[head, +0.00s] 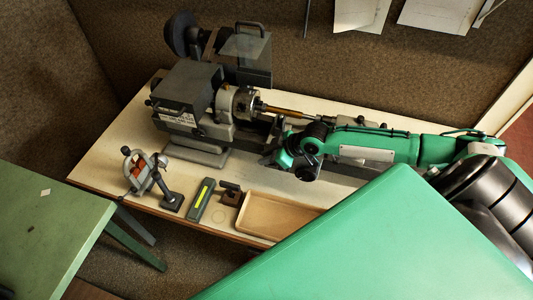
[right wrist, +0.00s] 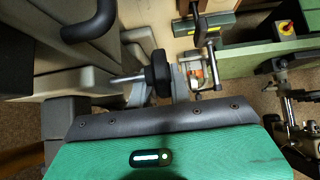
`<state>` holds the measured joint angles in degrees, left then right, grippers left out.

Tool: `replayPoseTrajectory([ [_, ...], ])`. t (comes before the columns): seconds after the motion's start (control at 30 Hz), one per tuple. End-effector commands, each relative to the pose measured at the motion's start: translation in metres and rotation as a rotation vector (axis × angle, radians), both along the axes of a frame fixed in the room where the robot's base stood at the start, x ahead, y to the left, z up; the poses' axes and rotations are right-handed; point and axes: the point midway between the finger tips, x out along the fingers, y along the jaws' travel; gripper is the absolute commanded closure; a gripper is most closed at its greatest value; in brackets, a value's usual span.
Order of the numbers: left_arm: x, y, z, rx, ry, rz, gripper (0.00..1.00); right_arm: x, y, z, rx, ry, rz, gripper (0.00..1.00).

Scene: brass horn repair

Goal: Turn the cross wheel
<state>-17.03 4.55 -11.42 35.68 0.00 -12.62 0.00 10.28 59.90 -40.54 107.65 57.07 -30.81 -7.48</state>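A grey lathe (head: 190,92) stands on the pale bench, with a chuck and a thin brass-coloured rod. My right arm reaches in from the right, and its gripper (head: 283,158) is low at the front of the lathe carriage. In the head view the arm and gripper cover the cross wheel. In the right wrist view a black round wheel or knob (right wrist: 158,73) on a bright shaft is just ahead of the gripper. Grey finger-like parts flank it; I cannot tell whether they touch it. My left gripper is not identifiable in either view.
A small clamp-like tool (head: 143,170), a dark block with a yellow strip (head: 201,199) and a tan tray (head: 272,215) lie along the bench front. A green table (head: 45,225) is at left. A black curved handle (right wrist: 92,22) shows in the right wrist view.

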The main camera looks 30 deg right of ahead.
Motion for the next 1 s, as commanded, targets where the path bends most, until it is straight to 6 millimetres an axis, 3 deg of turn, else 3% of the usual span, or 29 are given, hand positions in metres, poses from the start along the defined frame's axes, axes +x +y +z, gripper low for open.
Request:
replayPoseTrajectory([
  [0.47, -0.0038, 0.0003, -0.0003, 0.0, 0.005, 0.0, 0.64, -0.0032, 0.0064, -0.0017, -0.029, 0.051, 0.008, 1.0],
  [1.0, -0.0044, 0.0003, -0.0004, 0.0, 0.006, -0.001, 0.64, -0.0016, 0.0113, -0.0083, -0.31, 0.386, 0.012, 1.0],
])
